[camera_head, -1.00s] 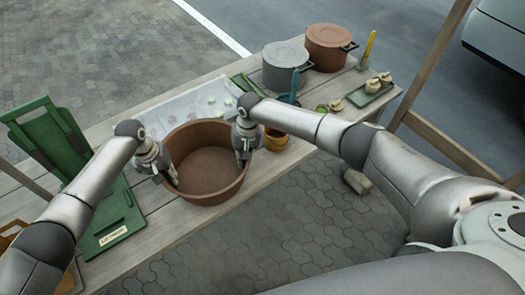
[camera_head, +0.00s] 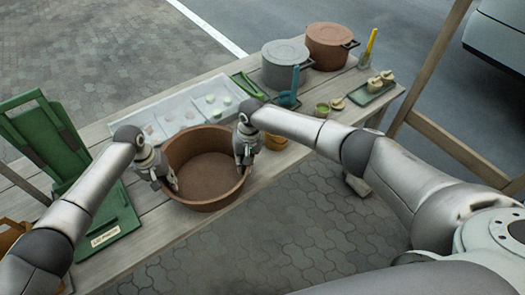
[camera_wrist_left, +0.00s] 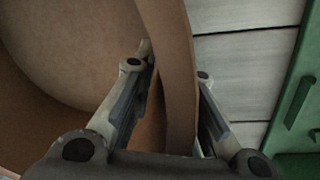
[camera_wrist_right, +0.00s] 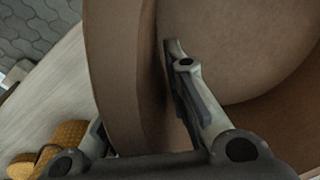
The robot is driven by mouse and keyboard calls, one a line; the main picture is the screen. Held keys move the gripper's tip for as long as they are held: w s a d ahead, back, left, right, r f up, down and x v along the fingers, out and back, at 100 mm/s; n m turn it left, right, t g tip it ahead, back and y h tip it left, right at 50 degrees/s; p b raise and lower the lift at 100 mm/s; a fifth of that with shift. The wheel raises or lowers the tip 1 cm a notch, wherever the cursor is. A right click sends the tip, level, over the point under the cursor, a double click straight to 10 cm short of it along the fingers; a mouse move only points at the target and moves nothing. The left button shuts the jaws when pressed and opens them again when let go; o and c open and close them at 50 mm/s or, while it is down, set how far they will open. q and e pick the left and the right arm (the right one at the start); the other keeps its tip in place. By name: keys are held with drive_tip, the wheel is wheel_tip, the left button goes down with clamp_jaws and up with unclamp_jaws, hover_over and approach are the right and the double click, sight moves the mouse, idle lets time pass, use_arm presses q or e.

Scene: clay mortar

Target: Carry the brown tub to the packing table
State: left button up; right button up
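The brown tub (camera_head: 203,200), wide and round with an empty-looking inside, is over the front part of the wooden table (camera_head: 150,225). I cannot tell whether its base touches the boards. My left gripper (camera_head: 167,184) is at its left rim; in the left wrist view one finger is inside and one outside the tub wall (camera_wrist_left: 175,60). My right gripper (camera_head: 243,160) straddles the right wall likewise; in the right wrist view the inner finger lies against the wall (camera_wrist_right: 125,70) and the outer fingertip is hidden. Both look closed on the wall. Which table is the packing table is unclear.
A white tray (camera_head: 150,110) lies behind the tub. A green stand (camera_head: 45,140) is at the left. A grey pot (camera_head: 285,68), a brown pot (camera_head: 328,48), an orange-yellow cup (camera_head: 275,141) and a small green tray (camera_head: 370,94) are at the right. Paved floor (camera_head: 290,225) is clear in front.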

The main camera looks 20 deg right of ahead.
use_arm(q)
drive_tip(key=shift+o, duration=0.9)
use_arm(e)
drive_tip(key=shift+o, duration=0.9)
use_arm(q)
drive_tip(key=shift+d, duration=0.15)
use_arm(e)
drive_tip(key=shift+a, duration=0.15)
use_arm(q)
drive_tip(key=shift+r, duration=0.1)
use_arm(e)
drive_tip(key=shift+a, duration=0.1)
drive_tip(key=shift+r, duration=0.6)
use_arm(q)
wheel_tip(320, 180, up, 12)
drive_tip(key=a, duration=0.2)
drive_tip(key=shift+w+f, duration=0.15)
drive_tip(key=shift+f, duration=0.1)
use_arm(e)
wheel_tip(320, 180, up, 11)
drive_tip(key=d, duration=0.2)
drive_tip(key=shift+s+f, duration=0.15)
drive_tip(key=shift+f, duration=0.05)
